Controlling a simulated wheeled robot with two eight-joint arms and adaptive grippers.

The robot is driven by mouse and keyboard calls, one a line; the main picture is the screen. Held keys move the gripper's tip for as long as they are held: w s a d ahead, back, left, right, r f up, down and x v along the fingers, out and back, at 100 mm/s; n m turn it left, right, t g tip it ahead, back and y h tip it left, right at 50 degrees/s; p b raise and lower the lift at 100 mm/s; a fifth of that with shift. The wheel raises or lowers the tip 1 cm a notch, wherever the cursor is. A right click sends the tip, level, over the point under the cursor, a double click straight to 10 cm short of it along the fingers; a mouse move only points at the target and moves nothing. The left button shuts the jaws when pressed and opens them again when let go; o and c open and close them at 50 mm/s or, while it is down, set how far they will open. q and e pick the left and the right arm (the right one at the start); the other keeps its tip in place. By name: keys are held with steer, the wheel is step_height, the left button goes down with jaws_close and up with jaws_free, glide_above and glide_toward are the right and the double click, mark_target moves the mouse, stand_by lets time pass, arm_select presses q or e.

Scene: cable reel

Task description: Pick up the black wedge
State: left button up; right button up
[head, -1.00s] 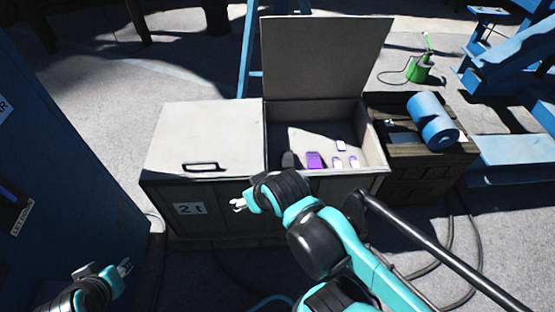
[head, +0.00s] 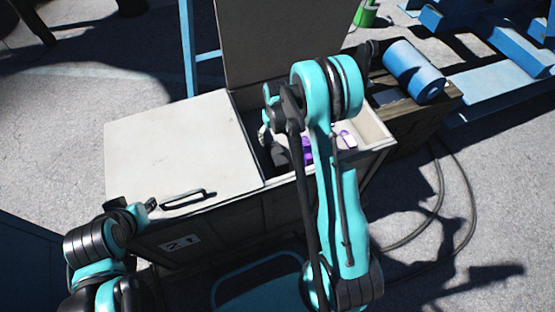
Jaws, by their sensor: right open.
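The black wedge (head: 280,154) is a dark block in the open right compartment of the box. It lies at the left of the compartment, partly hidden by my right arm. My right gripper (head: 264,134) is over the left part of that compartment, close to the wedge. It is open with nothing seen between its fingers, and is partly hidden by its wrist. Whether it touches the wedge cannot be told. My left gripper (head: 148,206) is by the front edge of the closed left lid, near the handle. Its fingers are too small to read.
Purple and white pieces (head: 308,150) lie right of the wedge, partly behind my arm. The raised lid (head: 285,40) stands behind the compartment. The closed lid (head: 185,150) is bare apart from its handle (head: 183,199). A wooden crate (head: 425,108) with a blue roll (head: 414,70) stands at right.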

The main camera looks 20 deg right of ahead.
mark_target(277, 153)
steer(key=shift+g, duration=0.3)
steer(key=f, duration=0.2)
steer(key=f+b, duration=0.1)
steer(key=f, duration=0.4)
steer(key=shift+d+f, duration=0.35)
steer(key=shift+f, duration=0.05)
step_height(277, 153, down, 6)
steer(key=b, duration=0.3)
steer(key=shift+w+d+r, duration=0.1)
steer(key=shift+w+r, duration=0.05)
steer(key=shift+r, duration=0.15)
jaws_close()
